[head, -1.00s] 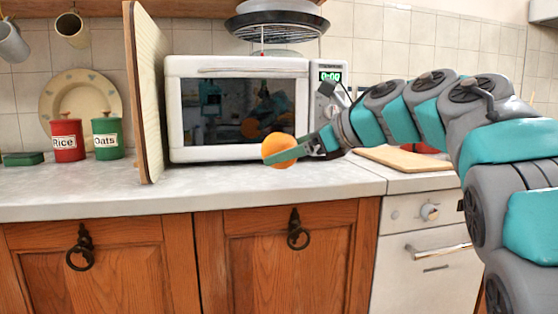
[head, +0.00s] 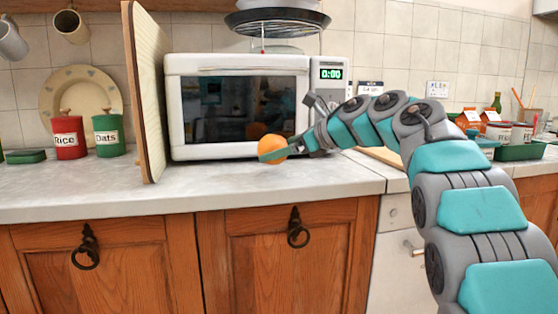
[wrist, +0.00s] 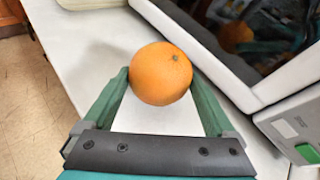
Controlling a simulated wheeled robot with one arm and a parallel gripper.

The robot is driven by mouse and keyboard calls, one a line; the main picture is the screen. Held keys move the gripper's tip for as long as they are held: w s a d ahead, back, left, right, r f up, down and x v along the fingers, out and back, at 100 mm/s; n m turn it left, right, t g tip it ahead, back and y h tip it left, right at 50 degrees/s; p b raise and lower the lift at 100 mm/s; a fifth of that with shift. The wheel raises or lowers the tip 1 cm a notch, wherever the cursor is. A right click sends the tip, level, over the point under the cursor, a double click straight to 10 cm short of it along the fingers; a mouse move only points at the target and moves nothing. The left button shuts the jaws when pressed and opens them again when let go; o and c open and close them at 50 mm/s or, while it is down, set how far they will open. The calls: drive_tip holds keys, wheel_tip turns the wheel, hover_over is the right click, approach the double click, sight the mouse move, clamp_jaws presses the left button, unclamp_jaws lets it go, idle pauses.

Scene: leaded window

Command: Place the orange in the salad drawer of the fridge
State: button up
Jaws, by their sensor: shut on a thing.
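The orange (head: 272,146) is held between the fingers of my gripper (head: 282,153), in front of the microwave door in the head view. In the wrist view the orange (wrist: 160,73) sits between the two green fingers of my gripper (wrist: 162,88), which touch its sides. It appears to be held above the worktop; the exact height is hard to tell. The fridge and its salad drawer are not in view.
The microwave (head: 240,152) stands close behind the orange. A wooden board (head: 146,95) stands upright left of it. Rice (head: 67,137) and Oats (head: 108,136) canisters are further left. The worktop (head: 90,190) is clear in front. Cartons (head: 490,117) and a green tray (head: 520,151) are at right.

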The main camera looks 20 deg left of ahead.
sight(283, 160)
drive_tip(key=shift+f, duration=1.4)
drive_tip(key=shift+f, duration=0.1)
drive_tip(key=shift+f+b, duration=0.1)
drive_tip(key=shift+b, duration=0.25)
drive_tip(key=o, duration=1.2)
drive_tip(key=shift+o, duration=0.2)
drive_tip(key=shift+r+p, duration=0.3)
drive_tip(key=shift+p, duration=0.05)
drive_tip(key=b+v, duration=0.1)
drive_tip(key=v, duration=1.1)
drive_tip(key=shift+b, duration=0.3)
